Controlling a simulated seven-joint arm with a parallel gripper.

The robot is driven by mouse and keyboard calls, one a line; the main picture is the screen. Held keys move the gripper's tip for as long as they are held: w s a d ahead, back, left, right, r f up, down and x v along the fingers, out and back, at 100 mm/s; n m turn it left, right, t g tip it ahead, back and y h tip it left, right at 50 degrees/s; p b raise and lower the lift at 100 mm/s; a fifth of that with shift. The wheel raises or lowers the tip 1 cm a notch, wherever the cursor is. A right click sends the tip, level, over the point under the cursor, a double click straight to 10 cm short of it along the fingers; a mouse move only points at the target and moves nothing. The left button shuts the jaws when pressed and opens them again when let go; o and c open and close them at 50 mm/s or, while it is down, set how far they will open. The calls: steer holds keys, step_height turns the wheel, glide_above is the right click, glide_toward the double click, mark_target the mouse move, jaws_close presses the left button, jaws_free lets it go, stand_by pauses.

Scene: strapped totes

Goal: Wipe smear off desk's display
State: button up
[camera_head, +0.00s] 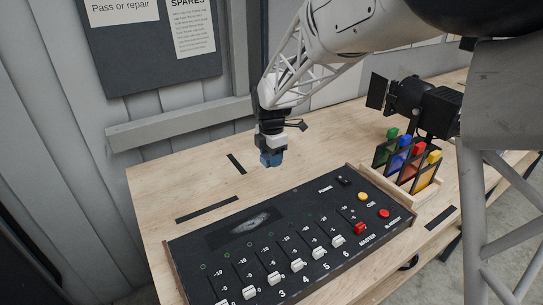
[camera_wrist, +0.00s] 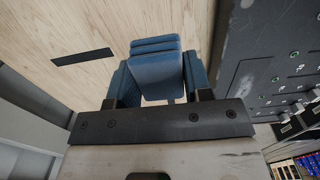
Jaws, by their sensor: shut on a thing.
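The black control desk (camera_head: 330,224) lies on the wooden table. Its dark display (camera_head: 222,239), near the back left of the panel, bears a pale grey, oblong smear (camera_head: 257,220). My gripper (camera_head: 270,150) is above the table behind the desk, up and slightly right of the display in the head view. It is shut on a blue folded cloth (camera_head: 271,159). In the wrist view the cloth (camera_wrist: 156,68) sits between the fingers, with bare wood around its far end. The cloth looks apart from the display. The lower ends of the fingers are partly hidden by the cloth.
A wooden rack (camera_head: 413,195) with coloured panels stands right of the desk, with a black lamp (camera_head: 425,106) behind it. Faders and buttons stick up from the desk. Black strips (camera_head: 207,208) mark the table. A wall with a dark board (camera_head: 150,50) rises behind.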

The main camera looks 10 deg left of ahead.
steer(key=s+a+r, duration=0.1)
steer(key=s+a, duration=0.1)
steer(key=s, duration=1)
steer(key=s+a+r, duration=0.2)
steer(key=s, duration=1)
steer(key=shift+s+a, duration=0.15)
steer(key=shift+a, duration=0.05)
